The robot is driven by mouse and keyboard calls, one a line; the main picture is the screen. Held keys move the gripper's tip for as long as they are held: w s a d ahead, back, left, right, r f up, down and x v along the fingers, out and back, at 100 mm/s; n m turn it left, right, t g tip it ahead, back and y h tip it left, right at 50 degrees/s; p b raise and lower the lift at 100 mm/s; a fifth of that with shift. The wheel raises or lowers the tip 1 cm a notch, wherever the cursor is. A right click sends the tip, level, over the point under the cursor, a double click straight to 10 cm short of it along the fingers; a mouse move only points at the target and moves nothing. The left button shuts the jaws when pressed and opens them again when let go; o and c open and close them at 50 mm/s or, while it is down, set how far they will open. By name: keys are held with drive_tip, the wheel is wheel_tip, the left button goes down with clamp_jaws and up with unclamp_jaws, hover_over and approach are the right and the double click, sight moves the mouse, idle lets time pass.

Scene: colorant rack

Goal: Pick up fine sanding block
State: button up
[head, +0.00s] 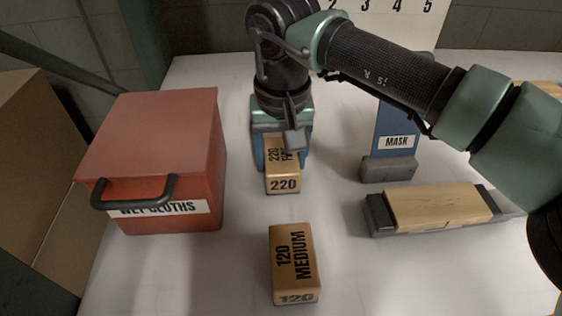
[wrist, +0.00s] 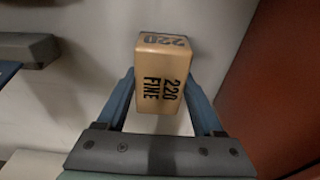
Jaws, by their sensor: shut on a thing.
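The fine sanding block (head: 283,181) is a tan block marked 220 and FINE. It is on the white table, right of the red box, and its far part is hidden under my gripper in the head view. My gripper (head: 282,155) is over it, with blue fingers on both sides. In the wrist view the block (wrist: 161,80) sits between the two fingers of my gripper (wrist: 164,98), which is shut on it. I cannot tell whether the block is touching the table or slightly above it.
A similar block marked 120 MEDIUM (head: 294,262) lies nearer. The red WET CLOTHS box (head: 150,140) with a black handle is close on the left. A blue MASK holder (head: 395,125) and a wooden block (head: 437,205) on a grey tray stand right. A cardboard box (head: 45,170) is far left.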

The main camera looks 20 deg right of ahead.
sight(281, 154)
drive_tip(key=c, duration=0.5)
drive_tip(key=shift+r, duration=0.1)
wheel_tip(281, 154, up, 10)
drive_tip(key=shift+r+p, duration=0.2)
drive_tip(key=shift+p, duration=0.6)
